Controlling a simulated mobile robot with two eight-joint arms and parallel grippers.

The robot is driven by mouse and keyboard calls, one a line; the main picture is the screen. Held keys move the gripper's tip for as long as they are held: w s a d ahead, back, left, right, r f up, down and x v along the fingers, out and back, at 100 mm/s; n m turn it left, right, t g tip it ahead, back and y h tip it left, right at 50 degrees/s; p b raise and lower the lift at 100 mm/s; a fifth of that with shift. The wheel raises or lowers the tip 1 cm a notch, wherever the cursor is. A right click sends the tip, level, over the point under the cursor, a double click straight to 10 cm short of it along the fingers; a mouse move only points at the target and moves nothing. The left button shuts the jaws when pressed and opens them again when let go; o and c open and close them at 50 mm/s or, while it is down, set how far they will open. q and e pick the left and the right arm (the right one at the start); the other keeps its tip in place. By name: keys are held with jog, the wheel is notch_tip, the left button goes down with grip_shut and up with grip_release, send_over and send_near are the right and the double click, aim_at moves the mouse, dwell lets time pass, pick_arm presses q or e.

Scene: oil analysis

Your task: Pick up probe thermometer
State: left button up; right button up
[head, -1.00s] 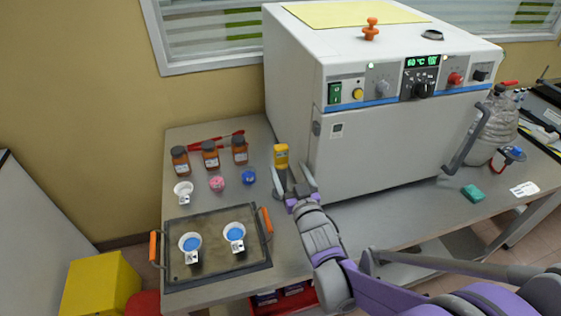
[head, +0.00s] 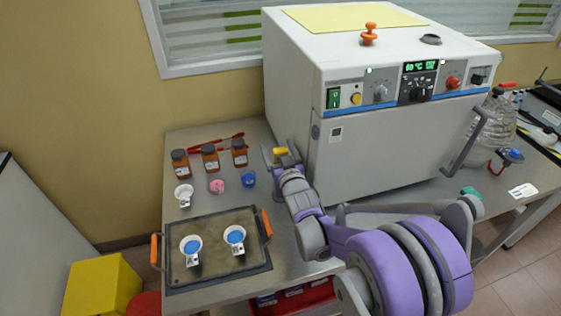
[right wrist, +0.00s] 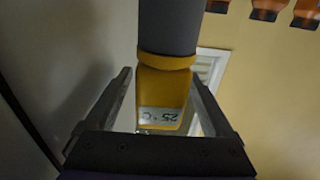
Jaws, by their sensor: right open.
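The probe thermometer (head: 281,151) has a yellow body and stands beside the oven's left side. In the right wrist view its yellow body (right wrist: 164,88) shows a 25 °C display, with a thick grey part beyond a yellow collar. My right gripper (head: 282,160) is at the thermometer and hides most of its lower part in the head view. In the right wrist view my right gripper (right wrist: 161,78) is open, with one finger on each side of the yellow body. Whether either finger touches it is not clear. My left gripper is not in view.
The white oven (head: 390,150) stands close on the right. A tray (head: 215,275) with orange handles holds two blue-filled cups near the front.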

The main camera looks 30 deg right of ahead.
jog(key=shift+c, duration=0.8)
grip_shut()
jog(key=shift+r, duration=0.15)
notch_tip(320, 180, up, 18)
jog(key=p, duration=0.2)
jog(key=shift+f, duration=0.2)
